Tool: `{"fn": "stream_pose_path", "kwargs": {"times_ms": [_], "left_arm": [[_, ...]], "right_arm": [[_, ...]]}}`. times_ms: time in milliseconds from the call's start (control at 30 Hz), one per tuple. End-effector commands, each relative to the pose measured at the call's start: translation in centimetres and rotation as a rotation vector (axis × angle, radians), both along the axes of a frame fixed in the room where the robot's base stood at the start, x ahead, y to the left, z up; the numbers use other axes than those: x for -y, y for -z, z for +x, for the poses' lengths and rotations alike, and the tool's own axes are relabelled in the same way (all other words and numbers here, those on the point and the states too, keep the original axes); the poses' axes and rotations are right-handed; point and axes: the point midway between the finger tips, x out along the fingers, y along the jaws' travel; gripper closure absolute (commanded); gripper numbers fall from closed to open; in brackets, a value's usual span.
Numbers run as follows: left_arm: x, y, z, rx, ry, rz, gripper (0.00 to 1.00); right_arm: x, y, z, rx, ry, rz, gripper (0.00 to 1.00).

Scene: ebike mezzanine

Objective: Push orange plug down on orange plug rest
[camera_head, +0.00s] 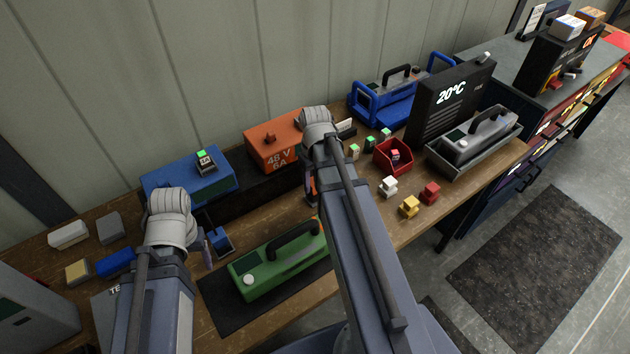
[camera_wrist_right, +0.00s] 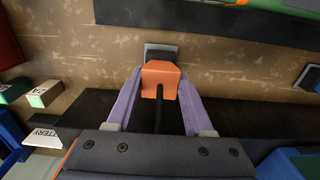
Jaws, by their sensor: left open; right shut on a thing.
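The orange plug (camera_wrist_right: 160,78) is between the two purple fingers of my right gripper (camera_wrist_right: 160,88) in the right wrist view. The gripper is shut on it, and a black cable trails back from the plug. A small rest with a grey plate and dark top (camera_wrist_right: 160,51) stands on the wood just beyond the plug. The plug covers part of it, and I cannot tell whether they touch. In the head view my right arm hides most of this gripper and the rest. My left gripper (camera_head: 207,256) is open beside a blue rest (camera_head: 221,240), partly hidden by its wrist.
An orange charger (camera_head: 273,147) marked 48 V 6A and a blue charger (camera_head: 187,179) stand on a dark shelf behind. A green battery (camera_head: 279,264) lies on the black mat in front. A red bin (camera_head: 394,156) and small blocks stand to the right.

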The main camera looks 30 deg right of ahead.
Motion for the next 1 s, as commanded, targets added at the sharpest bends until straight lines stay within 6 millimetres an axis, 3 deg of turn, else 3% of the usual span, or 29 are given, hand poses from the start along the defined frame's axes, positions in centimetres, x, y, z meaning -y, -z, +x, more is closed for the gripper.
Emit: {"fn": "stream_pose_path", "kwargs": {"times_ms": [967,1000], "left_arm": [[0.00,0.97,0.00,0.000,0.000,0.000,0.33],[0.00,0.94,0.00,0.000,0.000,0.000,0.33]], "right_arm": [[0.00,0.96,0.00,0.000,0.000,0.000,1.00],[0.00,0.93,0.00,0.000,0.000,0.000,0.46]]}}
